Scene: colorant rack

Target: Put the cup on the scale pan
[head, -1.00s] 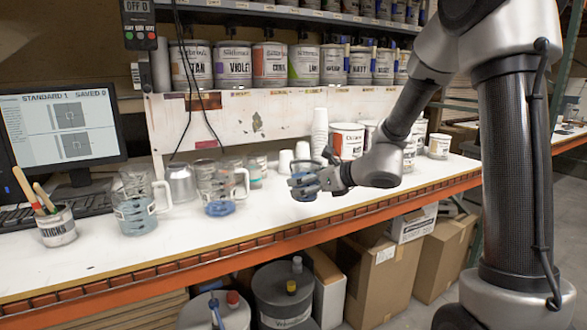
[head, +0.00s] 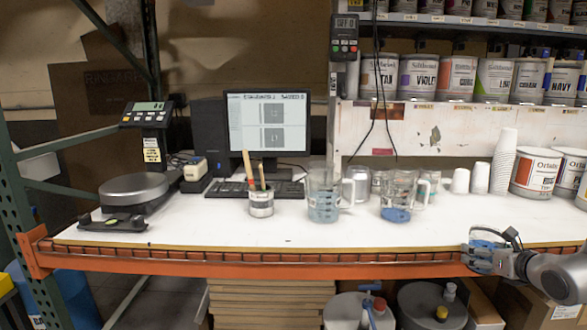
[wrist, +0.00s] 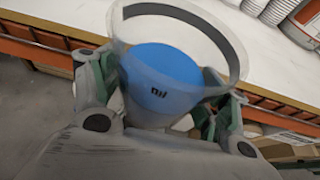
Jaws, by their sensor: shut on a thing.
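The cup (wrist: 165,75) is clear with blue contents and fills the middle of the wrist view. My gripper (wrist: 160,110) is shut on it, with a finger on either side. In the head view, my gripper (head: 488,255) and the cup (head: 484,237) are at the bench's front edge on the right, partly hiding each other. The scale pan (head: 134,187) is a round dark grey disc at the far left of the bench, bare on top. Its display (head: 147,112) stands on a post behind it. The cup is far to the right of the pan.
A stick pot (head: 261,203) and two clear jugs (head: 323,200) (head: 398,197) with bluish contents stand between the pan and my gripper. A monitor (head: 268,125) is behind. Paint cans (head: 536,172) and stacked white cups (head: 502,160) are at the right. The bench front is clear.

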